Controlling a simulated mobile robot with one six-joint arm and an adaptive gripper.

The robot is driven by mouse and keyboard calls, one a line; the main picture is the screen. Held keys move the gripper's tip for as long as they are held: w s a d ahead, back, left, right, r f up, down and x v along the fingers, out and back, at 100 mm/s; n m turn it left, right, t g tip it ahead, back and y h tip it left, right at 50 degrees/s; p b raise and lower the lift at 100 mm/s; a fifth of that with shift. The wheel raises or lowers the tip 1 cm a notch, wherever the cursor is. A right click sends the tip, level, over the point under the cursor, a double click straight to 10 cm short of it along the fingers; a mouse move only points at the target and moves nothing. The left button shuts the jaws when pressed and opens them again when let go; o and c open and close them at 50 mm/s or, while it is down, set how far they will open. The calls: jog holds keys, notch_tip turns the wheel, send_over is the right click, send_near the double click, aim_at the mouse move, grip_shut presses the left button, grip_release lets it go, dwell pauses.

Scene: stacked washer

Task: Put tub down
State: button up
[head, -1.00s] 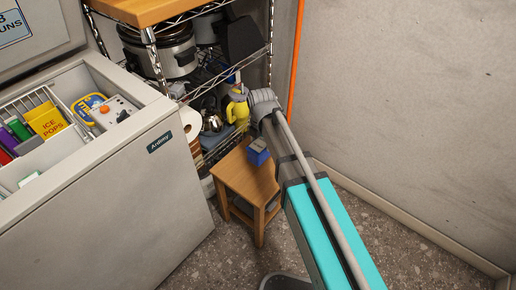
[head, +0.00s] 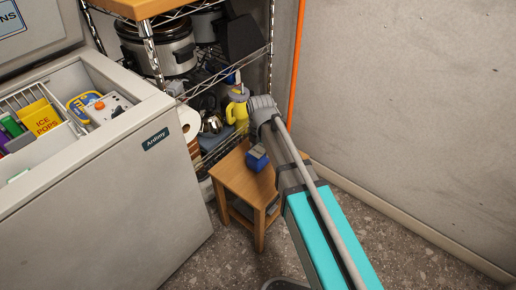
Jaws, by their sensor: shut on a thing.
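A small blue tub (head: 257,161) shows over the top of the wooden stool (head: 235,178), beside my arm. My gripper (head: 258,147) is shut on the tub. My wrist and forearm hide most of the gripper, so its fingers are hard to make out. The tub looks slightly tilted. I cannot tell whether its base touches the stool top. The left and front parts of the stool top are bare.
An open chest freezer (head: 110,190) stands at the left. A wire shelf (head: 215,70) with a slow cooker (head: 170,58) and a paper roll (head: 189,124) is behind the stool. An orange pipe (head: 297,65) and a bare wall (head: 410,100) are at the right.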

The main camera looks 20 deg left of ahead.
aim_at(260, 150)
jog(key=o, duration=1.1)
jog(key=shift+r, duration=0.1)
notch_tip(260, 150, up, 12)
jog(key=p, duration=1.2)
dwell(0.4)
